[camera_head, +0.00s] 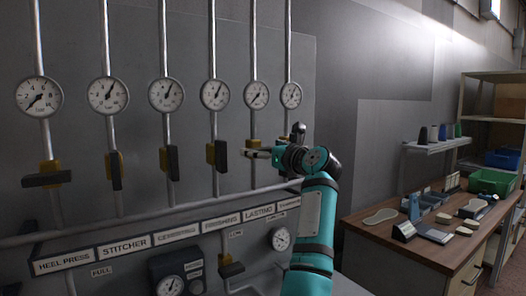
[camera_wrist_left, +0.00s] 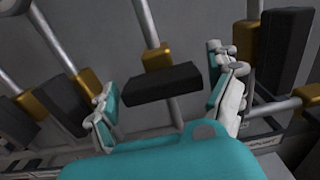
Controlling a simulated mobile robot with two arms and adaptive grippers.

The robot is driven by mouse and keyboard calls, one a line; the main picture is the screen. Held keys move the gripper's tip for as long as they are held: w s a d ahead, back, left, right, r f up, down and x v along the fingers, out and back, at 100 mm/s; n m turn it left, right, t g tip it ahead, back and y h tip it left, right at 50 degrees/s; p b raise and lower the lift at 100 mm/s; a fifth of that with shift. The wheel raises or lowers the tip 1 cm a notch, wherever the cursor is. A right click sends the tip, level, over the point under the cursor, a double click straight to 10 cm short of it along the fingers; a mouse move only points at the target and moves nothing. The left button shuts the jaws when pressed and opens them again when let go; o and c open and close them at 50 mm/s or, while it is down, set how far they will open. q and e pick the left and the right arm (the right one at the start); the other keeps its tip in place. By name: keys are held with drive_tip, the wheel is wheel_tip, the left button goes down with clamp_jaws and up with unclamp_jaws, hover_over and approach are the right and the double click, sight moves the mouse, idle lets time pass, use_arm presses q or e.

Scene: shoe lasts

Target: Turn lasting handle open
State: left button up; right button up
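The lasting valve's handle (camera_wrist_left: 158,84) is a black bar on a brass body (camera_wrist_left: 156,57). It lies crosswise to its pipe in the left wrist view. In the head view its brass body (camera_head: 253,143) sits above the LASTING label (camera_head: 259,212); the bar there is hard to separate from my gripper. My left gripper (camera_wrist_left: 170,92) is open, its teal and grey fingers apart on either side of the bar. I see no clear contact. In the head view my left gripper (camera_head: 274,153) is at this valve and partly covers the neighbouring valve to the right. My right gripper is not in view.
Neighbouring handles stand close on both sides, left (camera_wrist_left: 62,103) and right (camera_wrist_left: 286,50). Several gauges, such as the lasting gauge (camera_head: 256,95), sit above on the pipes. A wooden workbench (camera_head: 400,240) with tools and a green crate (camera_head: 492,182) stands right.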

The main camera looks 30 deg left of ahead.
use_arm(q)
drive_tip(key=c, duration=0.8)
